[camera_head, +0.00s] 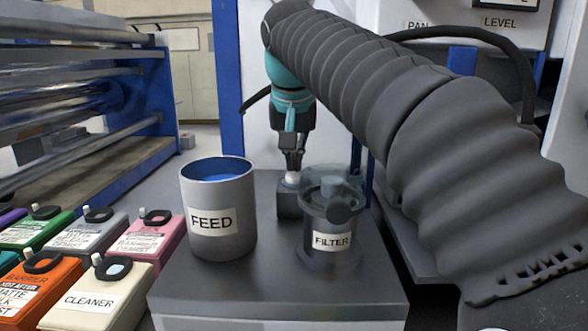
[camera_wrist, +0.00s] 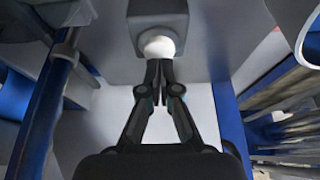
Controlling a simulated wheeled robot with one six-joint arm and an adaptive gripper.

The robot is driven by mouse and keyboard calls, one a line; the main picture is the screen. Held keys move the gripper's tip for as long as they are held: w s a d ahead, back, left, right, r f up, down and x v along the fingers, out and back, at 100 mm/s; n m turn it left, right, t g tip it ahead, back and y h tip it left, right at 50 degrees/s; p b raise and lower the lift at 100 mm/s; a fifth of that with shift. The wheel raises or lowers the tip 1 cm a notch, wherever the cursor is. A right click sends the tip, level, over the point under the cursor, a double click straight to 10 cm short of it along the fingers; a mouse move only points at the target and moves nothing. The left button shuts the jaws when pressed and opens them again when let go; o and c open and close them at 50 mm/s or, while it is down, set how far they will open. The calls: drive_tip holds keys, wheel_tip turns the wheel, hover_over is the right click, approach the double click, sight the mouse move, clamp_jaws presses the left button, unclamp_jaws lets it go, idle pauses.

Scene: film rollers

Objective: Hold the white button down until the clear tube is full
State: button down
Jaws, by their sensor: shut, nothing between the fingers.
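The white button (camera_head: 292,178) sits on top of a small grey box (camera_head: 289,205) on the grey stand. It also shows in the wrist view (camera_wrist: 158,47). My gripper (camera_head: 294,168) points down, shut and empty, with its fingertips at the button. In the wrist view the fingertips (camera_wrist: 159,62) overlap the button's edge; I cannot tell how far it is pressed. The clear tube (camera_head: 340,178) stands just right of the button box, on a grey base labelled FILTER (camera_head: 332,241). I cannot make out a liquid level in it.
A grey FEED pot (camera_head: 219,225) with blue liquid stands left of the button box. Several coloured cans, including one labelled CLEANER (camera_head: 95,298), stand at the lower left. A roller machine (camera_head: 80,90) is at the left. My arm spans the upper right.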

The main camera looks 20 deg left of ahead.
sight(294, 176)
drive_tip(key=shift+r+p, duration=1.7)
drive_tip(key=shift+r, duration=1.1)
